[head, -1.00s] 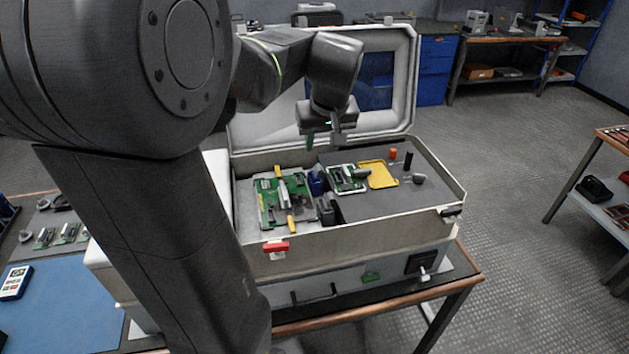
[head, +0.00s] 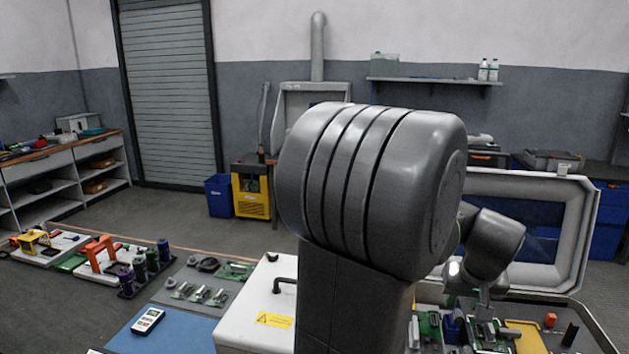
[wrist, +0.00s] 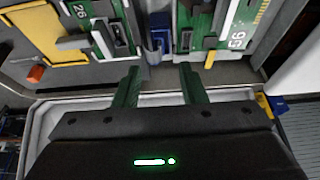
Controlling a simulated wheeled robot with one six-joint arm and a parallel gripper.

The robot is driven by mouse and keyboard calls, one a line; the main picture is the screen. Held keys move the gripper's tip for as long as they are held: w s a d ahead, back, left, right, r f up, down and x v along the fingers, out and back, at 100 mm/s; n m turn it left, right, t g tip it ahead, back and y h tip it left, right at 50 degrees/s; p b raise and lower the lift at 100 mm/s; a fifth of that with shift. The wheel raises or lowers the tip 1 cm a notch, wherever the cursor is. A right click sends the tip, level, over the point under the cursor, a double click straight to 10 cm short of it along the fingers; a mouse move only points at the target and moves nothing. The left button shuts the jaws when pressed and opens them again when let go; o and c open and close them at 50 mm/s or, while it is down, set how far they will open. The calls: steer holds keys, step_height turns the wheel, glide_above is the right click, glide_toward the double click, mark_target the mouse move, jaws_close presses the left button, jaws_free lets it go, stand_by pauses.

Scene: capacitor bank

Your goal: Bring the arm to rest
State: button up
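My gripper (wrist: 159,76) is open in the wrist view, with its two green fingers apart and nothing between them. In the head view it hangs over the back part of the open case (head: 583,322), in front of the raised lid (head: 585,225), partly hidden by my arm. Below it in the head view are a green circuit board (head: 430,325), a blue part (head: 453,326) and a yellow tray (head: 528,336). The wrist view shows a board marked 56 (wrist: 234,30), the yellow tray (wrist: 40,30) and the blue part (wrist: 160,32), apart from the fingers.
A white box (head: 240,315) with a warning label stands left of the case. A meter (head: 148,320) lies on the blue mat (head: 185,332). Coloured parts and an orange frame (head: 100,254) stand further left. My large arm link hides the middle of the head view.

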mark_target(454, 316)
steer(key=shift+x, duration=2.85)
steer(key=shift+a, duration=0.15)
steer(key=shift+s, duration=0.1)
